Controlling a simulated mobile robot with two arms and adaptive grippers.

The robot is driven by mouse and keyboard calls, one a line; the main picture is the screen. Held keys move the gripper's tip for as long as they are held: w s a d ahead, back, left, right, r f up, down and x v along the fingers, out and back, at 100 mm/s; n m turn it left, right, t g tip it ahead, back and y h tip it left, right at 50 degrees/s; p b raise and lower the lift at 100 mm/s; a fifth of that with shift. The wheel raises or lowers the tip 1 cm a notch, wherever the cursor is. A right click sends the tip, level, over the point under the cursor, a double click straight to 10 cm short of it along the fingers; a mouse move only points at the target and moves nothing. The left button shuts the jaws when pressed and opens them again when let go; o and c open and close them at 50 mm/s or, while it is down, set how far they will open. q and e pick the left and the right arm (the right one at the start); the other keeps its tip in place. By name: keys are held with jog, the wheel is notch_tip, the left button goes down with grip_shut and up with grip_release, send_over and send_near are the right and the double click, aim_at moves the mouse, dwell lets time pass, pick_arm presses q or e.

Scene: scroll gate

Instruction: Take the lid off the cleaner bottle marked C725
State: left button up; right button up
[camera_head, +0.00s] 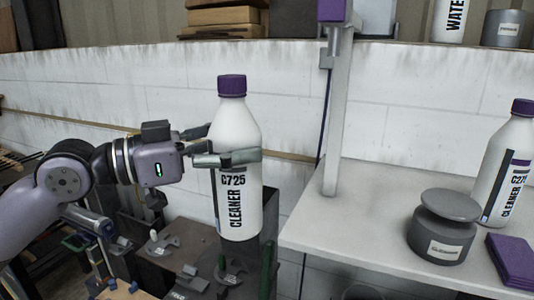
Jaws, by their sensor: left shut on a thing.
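The white cleaner bottle marked C725 (238,195) is upright near the middle of the head view. Its purple lid (232,86) sits on top of the neck. My left gripper (236,157) is shut around the bottle's upper body, just above the label text, with its arm coming in from the left. The bottle's lower end is in front of dark items, and I cannot tell whether it touches them. My right gripper is not in view.
A pale table (375,215) on the right bears a second white bottle (503,165) with a purple lid, a grey lidded jar (443,235) and a purple block (513,258). A grey post (338,110) rises at its back left. Wrenches (165,243) lie lower left.

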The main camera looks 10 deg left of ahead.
pick_arm(q)
jog(key=shift+v, duration=0.85)
jog(key=o, duration=0.8)
jog(key=c, duration=1.1)
